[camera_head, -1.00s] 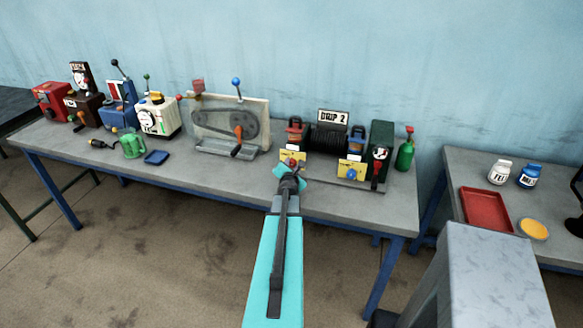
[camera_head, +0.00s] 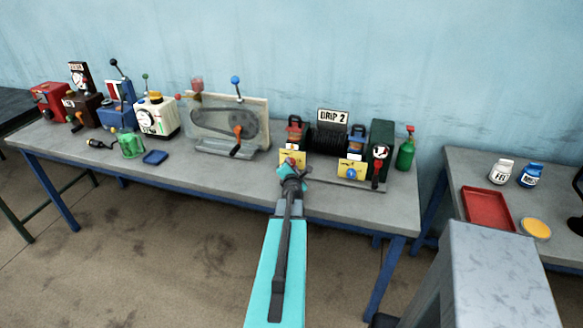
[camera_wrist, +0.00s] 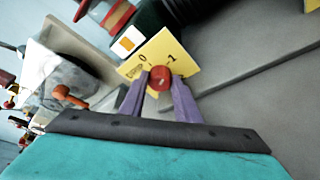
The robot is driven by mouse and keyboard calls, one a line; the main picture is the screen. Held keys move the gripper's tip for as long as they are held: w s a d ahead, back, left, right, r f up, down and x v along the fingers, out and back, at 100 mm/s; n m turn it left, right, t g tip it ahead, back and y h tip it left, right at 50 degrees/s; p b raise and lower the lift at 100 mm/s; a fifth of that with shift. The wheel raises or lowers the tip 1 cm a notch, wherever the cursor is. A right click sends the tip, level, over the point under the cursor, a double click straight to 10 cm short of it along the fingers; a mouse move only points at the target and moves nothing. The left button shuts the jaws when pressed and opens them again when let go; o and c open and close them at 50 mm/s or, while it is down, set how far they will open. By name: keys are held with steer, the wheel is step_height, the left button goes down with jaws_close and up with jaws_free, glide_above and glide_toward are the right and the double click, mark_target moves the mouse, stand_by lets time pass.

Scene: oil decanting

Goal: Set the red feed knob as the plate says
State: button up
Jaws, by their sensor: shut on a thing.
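The plate (camera_head: 333,116) above the dark machine reads "DRIP 2". The red feed knob (camera_wrist: 161,78) sits on a yellow scale card (camera_wrist: 180,52), where I can read 0 and 1; the rest of the scale is hidden or unclear. My gripper (camera_wrist: 160,83) has its two purple fingers on either side of the red knob, shut on it. In the head view my gripper (camera_head: 290,171) is at the left yellow card (camera_head: 291,156) and mostly hides the knob. The knob's pointer setting cannot be made out.
A blue knob (camera_head: 351,174) on a second yellow card stands to the right. The belt machine (camera_head: 225,130) is to the left, with a green oil can (camera_head: 131,145) and blue tray (camera_head: 155,157) farther left. A green bottle (camera_head: 405,153) stands at the right end.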

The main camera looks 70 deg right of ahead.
steer(key=shift+s+f, duration=0.1)
steer(key=shift+f, duration=0.1)
stand_by(0.5)
steer(key=o, duration=1)
steer(key=shift+o, duration=0.2)
steer(key=shift+a, duration=0.2)
steer(key=shift+v, duration=1.1)
steer(key=shift+r+b+v, duration=0.15)
steer(key=shift+b+v, duration=0.2)
steer(key=shift+v, duration=1.05)
steer(key=shift+r+b+v, duration=0.1)
steer(key=shift+b+v, duration=0.2)
steer(key=shift+v, duration=1.1)
